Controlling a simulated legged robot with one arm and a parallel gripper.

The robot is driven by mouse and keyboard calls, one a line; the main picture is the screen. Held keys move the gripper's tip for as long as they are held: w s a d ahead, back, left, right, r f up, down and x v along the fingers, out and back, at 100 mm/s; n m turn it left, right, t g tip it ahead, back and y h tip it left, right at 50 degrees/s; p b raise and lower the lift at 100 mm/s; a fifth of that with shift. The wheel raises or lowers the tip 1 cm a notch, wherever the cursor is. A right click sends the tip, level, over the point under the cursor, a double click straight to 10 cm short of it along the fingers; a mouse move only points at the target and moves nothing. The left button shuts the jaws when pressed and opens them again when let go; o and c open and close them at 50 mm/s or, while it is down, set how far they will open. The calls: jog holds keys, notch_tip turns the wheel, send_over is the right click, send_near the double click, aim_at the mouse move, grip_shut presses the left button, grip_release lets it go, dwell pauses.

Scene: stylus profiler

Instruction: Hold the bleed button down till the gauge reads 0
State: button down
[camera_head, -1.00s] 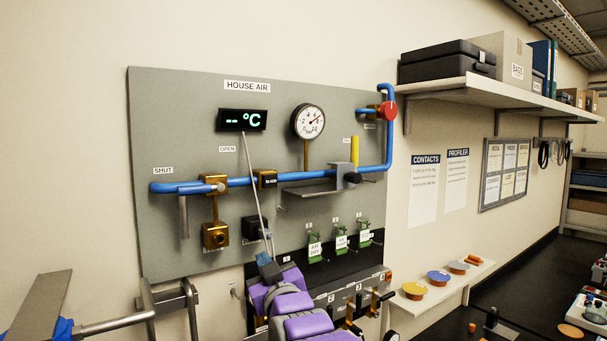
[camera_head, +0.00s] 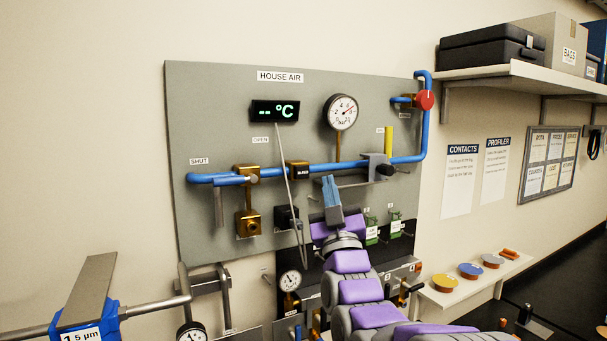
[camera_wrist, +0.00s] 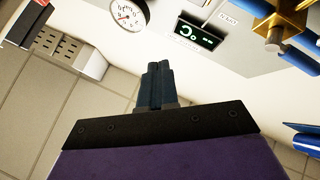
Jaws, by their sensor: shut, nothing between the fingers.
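The round pressure gauge (camera_head: 341,112) is on the grey panel; its needle points up and right, off 0, the exact figure too small to read. It also shows in the wrist view (camera_wrist: 127,15). I cannot make out a separate button. My gripper (camera_head: 330,188) is shut and empty, fingers pointing up, appearing just below the pipe and right of that block. Whether it touches anything cannot be told.
The blue pipe (camera_head: 340,167) crosses the panel. A bracket with a dark knob (camera_head: 384,170) is right of my gripper, and a red knob (camera_head: 425,100) is higher. A temperature display (camera_head: 276,112) has a cable hanging down. Green tagged parts (camera_head: 395,222) stand below right.

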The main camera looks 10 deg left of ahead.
aim_at(302, 172)
jog(key=shift+w+a, duration=0.1)
jog(key=w+a+p, duration=0.3)
jog(key=w+a, duration=0.1)
jog(key=w, duration=0.3)
jog(key=shift+a, duration=0.3)
jog(key=shift+w+a+r+b, duration=0.1)
jog(key=shift+w+a+b, duration=0.25)
jog(key=shift+w, duration=0.3)
dwell(3.9)
dwell(1.3)
jog(key=shift+s+d+b, duration=0.4)
jog(key=shift+s+b, duration=0.15)
jog(key=shift+s, duration=0.2)
jog(key=shift+w, duration=0.1)
